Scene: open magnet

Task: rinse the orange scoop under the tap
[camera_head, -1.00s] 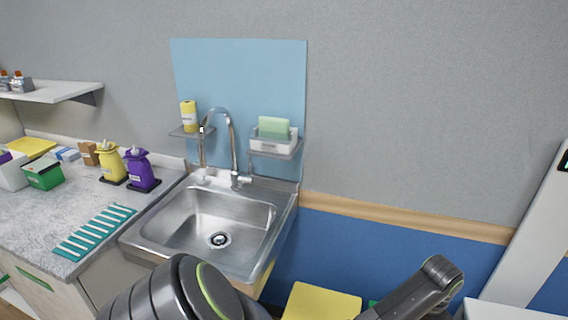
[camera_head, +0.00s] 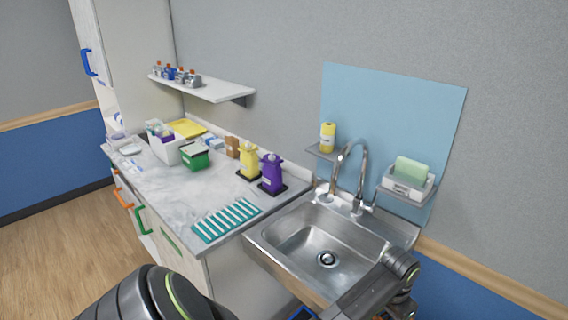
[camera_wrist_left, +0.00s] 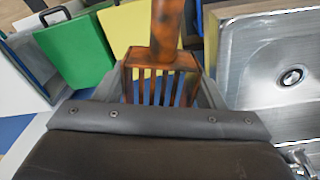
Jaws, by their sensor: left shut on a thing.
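The orange scoop (camera_wrist_left: 168,32) is in the left wrist view, with dark brown stains and a slotted part. My left gripper (camera_wrist_left: 162,88) is shut on it. In that view the scoop is beside the sink (camera_wrist_left: 250,68), not over the basin. The steel sink (camera_head: 290,238) shows in the head view with an empty basin and a round drain (camera_head: 327,259). The curved tap (camera_head: 363,158) rises behind the basin; I see no water running. The scoop and left gripper are hidden in the head view, and my right gripper is not in view.
Left of the sink, the counter (camera_head: 150,195) holds a teal slotted mat (camera_head: 226,220), purple (camera_head: 271,175) and yellow (camera_head: 248,162) dispensers and a green box (camera_head: 194,156). A soap shelf (camera_head: 408,196) hangs right of the tap. A green case (camera_wrist_left: 75,50) is left of the scoop.

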